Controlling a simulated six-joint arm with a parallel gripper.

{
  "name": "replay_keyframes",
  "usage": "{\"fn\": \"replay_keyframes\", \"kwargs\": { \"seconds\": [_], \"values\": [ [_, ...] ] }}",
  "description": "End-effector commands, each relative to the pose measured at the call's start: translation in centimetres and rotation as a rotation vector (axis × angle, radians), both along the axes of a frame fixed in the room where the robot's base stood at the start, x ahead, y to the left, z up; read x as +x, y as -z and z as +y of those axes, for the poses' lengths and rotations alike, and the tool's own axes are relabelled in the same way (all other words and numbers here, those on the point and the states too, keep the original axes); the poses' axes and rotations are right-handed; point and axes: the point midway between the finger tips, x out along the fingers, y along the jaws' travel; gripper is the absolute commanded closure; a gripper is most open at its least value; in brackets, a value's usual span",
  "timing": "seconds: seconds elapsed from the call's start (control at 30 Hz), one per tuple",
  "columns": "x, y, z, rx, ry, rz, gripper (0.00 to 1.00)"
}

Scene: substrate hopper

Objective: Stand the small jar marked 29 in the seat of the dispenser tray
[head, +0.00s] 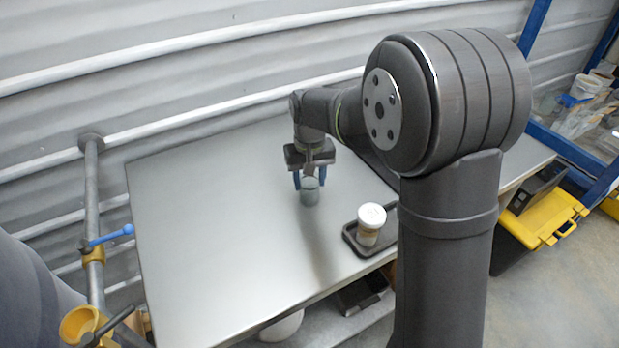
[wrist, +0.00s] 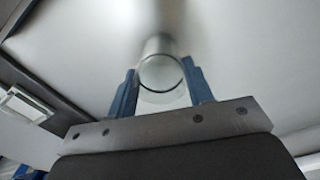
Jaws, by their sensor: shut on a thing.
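In the head view my gripper (head: 309,182) has its blue fingers closed on the sides of a small grey-green jar (head: 310,194). The jar hangs upright over the left-middle part of the table, and a shadow falls below it. The wrist view also shows the jar (wrist: 162,75) between the blue fingers (wrist: 160,88). No number is readable on it. The dark dispenser tray (head: 352,236) lies to the right, near the table's front edge. A white-lidded container (head: 369,226) stands on it. My arm hides part of the tray's right side, and I cannot make out the seat.
The grey table (head: 200,230) is clear to the left of the jar and between jar and tray. A post with a blue-handled valve (head: 110,237) stands off the table's left side. A yellow case (head: 540,220) is on the right.

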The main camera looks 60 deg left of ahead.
Motion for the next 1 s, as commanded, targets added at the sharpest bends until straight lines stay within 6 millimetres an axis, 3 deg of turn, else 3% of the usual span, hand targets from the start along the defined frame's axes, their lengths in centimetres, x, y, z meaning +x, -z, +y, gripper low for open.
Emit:
{"fn": "replay_keyframes", "kwargs": {
  "seconds": [0.23, 0.8, 1.0],
  "values": [
    [0.0, -0.5, 0.0, 0.002, 0.0, 0.0, 0.72],
    [0.0, -4.8, 0.0, 0.001, 0.0, 0.0, 0.72],
    [0.0, -5.1, 0.0, 0.001, 0.0, 0.0, 0.72]
  ]
}}
